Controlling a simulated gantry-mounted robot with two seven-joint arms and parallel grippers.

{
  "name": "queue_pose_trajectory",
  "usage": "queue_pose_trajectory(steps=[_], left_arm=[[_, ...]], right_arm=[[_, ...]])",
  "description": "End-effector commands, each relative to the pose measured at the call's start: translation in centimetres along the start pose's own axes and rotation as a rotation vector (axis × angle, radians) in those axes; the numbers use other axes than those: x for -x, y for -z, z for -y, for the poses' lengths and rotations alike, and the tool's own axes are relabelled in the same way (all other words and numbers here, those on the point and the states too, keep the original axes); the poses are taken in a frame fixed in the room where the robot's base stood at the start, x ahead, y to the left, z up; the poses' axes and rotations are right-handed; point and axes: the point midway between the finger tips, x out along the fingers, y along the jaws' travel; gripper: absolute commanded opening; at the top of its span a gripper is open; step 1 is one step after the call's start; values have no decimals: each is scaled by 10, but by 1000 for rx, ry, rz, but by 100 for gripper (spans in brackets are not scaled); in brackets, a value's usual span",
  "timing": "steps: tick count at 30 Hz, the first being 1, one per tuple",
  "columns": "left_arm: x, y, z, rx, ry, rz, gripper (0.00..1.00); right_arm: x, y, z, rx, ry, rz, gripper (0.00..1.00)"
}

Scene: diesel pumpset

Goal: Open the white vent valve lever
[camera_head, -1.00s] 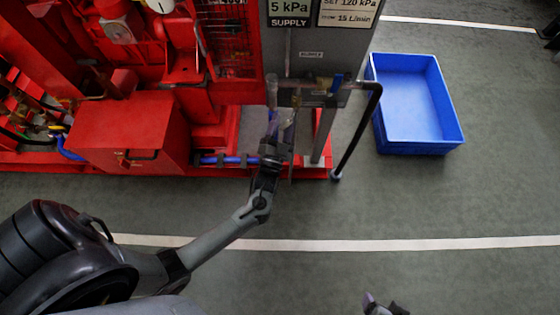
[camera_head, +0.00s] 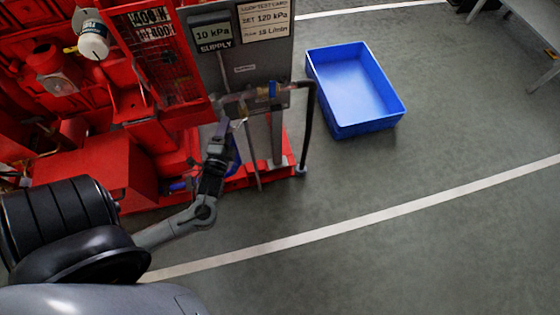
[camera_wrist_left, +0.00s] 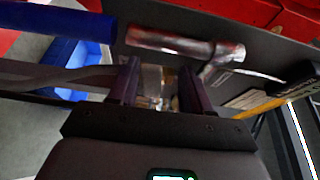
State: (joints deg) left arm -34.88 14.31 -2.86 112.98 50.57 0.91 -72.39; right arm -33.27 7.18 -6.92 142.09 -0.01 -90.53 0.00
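My left gripper (camera_head: 231,122) is at the pipework under the grey panel, and hides part of it. In the left wrist view my left gripper (camera_wrist_left: 158,88) has its two dark fingers apart. A pale, partly clear piece (camera_wrist_left: 152,82) shows between and beyond the fingertips; I cannot tell whether it is the white vent lever or whether the fingers touch it. A metal pipe fitting (camera_wrist_left: 185,44) lies just beyond. A blue valve handle (camera_head: 272,89) stands on the pipe to the right of the gripper. My right gripper is out of view.
The grey panel (camera_head: 262,60) carries a supply display (camera_head: 213,35) reading 10 kPa. A black hose (camera_head: 309,130) hangs at its right. The red pumpset (camera_head: 85,165) fills the left. A blue bin (camera_head: 340,115) stands on the floor, with open floor around it.

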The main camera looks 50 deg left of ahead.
Motion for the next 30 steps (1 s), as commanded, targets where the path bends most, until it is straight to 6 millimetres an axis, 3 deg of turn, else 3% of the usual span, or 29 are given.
queue_pose_trajectory(steps=[1,20,21,23,30], left_arm=[[2,-11,4,-27,-8,17,47],[113,-6,3,-19,-9,16,47],[104,-2,-12,-7,9,15,47],[98,2,-18,5,24,15,47],[72,38,-20,127,28,-43,47]], right_arm=[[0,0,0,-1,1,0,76],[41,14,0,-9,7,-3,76],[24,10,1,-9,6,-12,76],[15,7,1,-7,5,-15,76],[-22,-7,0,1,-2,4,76]])
